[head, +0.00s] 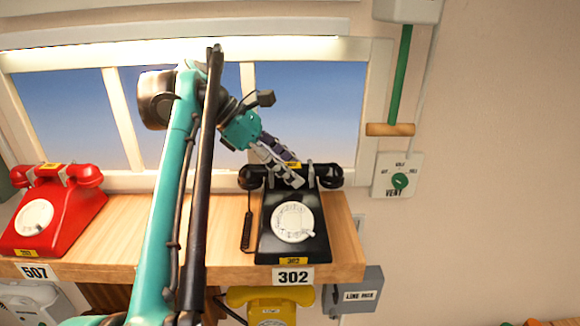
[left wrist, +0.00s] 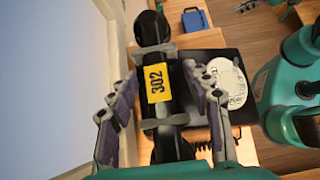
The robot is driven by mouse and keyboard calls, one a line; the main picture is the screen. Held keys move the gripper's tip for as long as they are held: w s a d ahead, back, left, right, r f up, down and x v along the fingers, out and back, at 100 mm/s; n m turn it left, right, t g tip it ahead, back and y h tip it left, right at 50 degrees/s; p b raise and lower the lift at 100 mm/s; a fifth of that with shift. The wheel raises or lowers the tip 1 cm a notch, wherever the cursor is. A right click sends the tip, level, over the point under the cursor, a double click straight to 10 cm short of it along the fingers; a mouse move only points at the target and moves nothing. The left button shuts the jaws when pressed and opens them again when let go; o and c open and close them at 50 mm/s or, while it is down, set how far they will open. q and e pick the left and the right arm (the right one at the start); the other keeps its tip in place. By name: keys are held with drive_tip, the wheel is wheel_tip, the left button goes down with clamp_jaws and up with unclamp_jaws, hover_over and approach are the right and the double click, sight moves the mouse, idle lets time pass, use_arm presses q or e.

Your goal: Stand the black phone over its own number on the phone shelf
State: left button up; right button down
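The black phone (head: 318,247) stands upright on the wooden phone shelf (head: 347,255), directly above the number plate 302 (head: 293,276). A yellow tag on its front also reads 302. Its handset (head: 252,177) lies across the cradle, and the handset's yellow 302 label (left wrist: 157,84) shows in the left wrist view. My left gripper (head: 293,172) is over the handset from behind and above. In the left wrist view its fingers (left wrist: 161,78) are spread on either side of the handset, with a gap visible at the left.
A red phone (head: 62,222) stands at the left of the shelf over plate 507 (head: 35,272). Bare shelf lies between the phones, partly behind my arm. A yellow phone (head: 268,302) and a grey line box (head: 360,294) are below. A window (head: 310,100) is behind.

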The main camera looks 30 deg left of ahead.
use_arm(q)
drive_tip(key=v, duration=0.5)
drive_tip(key=shift+s+a+r, duration=0.1)
drive_tip(key=shift+s+a, duration=0.05)
drive_tip(key=shift+a, duration=0.15)
drive_tip(key=s+a, duration=0.6)
drive_tip(key=a, duration=0.3)
drive_tip(key=shift+a, duration=0.3)
